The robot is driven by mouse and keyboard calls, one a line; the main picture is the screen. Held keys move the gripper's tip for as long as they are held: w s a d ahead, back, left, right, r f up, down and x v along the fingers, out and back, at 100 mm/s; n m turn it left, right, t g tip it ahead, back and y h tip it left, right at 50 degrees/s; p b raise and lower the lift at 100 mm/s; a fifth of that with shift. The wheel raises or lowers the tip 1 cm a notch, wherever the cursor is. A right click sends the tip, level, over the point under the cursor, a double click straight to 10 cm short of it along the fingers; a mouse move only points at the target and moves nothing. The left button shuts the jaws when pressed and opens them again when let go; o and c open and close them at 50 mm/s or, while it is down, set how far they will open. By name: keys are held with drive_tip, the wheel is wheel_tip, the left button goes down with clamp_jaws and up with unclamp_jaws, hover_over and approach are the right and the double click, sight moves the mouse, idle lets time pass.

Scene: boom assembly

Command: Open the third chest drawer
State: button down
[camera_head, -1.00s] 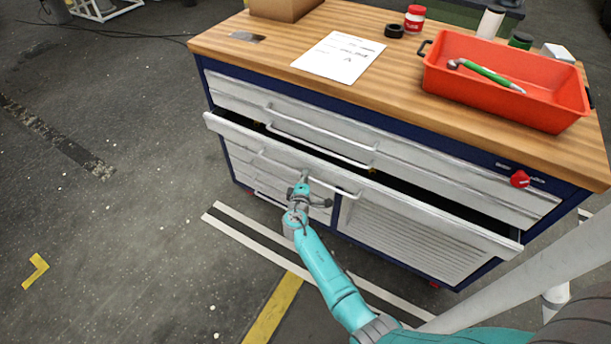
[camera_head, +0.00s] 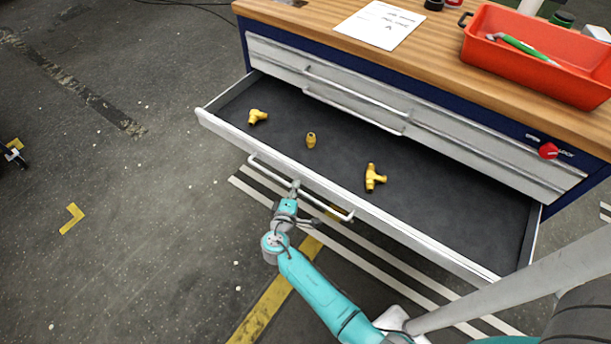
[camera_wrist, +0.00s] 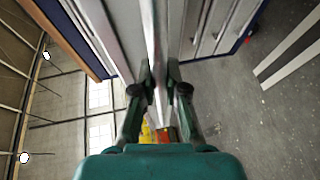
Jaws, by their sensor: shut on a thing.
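The tool chest has a wooden top (camera_head: 300,22) and white drawer fronts in a blue frame. Its third drawer (camera_head: 250,95) is pulled well out and shows a dark inside. Three yellow fittings lie in it: one at the left (camera_head: 258,116), one in the middle (camera_head: 311,140) and a T-shaped one (camera_head: 371,178) to the right. My gripper (camera_head: 295,190) is shut on the long white drawer handle (camera_head: 335,211) along the drawer's front. In the wrist view my gripper's fingers (camera_wrist: 158,85) close on the handle bar from both sides. The two drawers above look shut.
A red tray (camera_head: 540,80) with a green-handled tool stands on the wooden top beside a paper sheet (camera_head: 381,24). A red lock knob (camera_head: 548,151) is at the chest's right. The floor left of the chest (camera_head: 120,220) is free.

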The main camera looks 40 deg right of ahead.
drive_tip(key=shift+s+a, duration=0.3)
drive_tip(key=shift+a, duration=0.6)
drive_tip(key=shift+s+a, duration=0.3)
drive_tip(key=shift+a, duration=0.6)
drive_tip(key=c, duration=1.2)
unclamp_jaws()
drive_tip(key=v, duration=1.2)
drive_tip(key=shift+r, duration=0.1)
